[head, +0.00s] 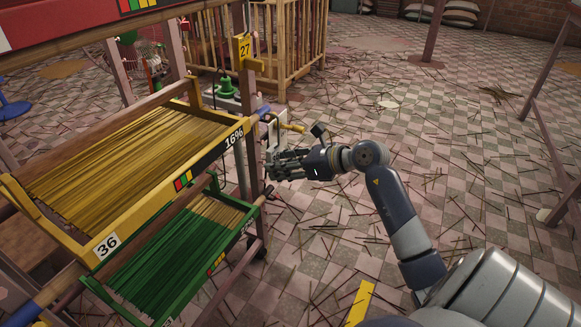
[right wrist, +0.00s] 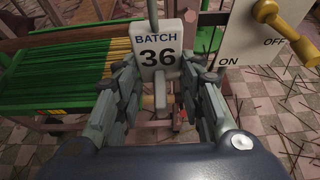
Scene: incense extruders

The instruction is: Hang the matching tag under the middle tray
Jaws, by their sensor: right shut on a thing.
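The middle tray (head: 70,237) is yellow, holds many tan sticks, and has a white plate with number 36 (head: 106,246) on its front corner and a 16% label on its side. My right gripper (head: 275,165) is to the right of the rack, beyond the tray's right end. I cannot make out the tag clearly in the head view. My left gripper is not in view.
A green tray (head: 180,285) of green sticks sits below the yellow one; a red tray (head: 60,35) is above. A switch panel (right wrist: 262,55) with a yellow lever (right wrist: 285,32) stands close to my right gripper. Sticks litter the floor.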

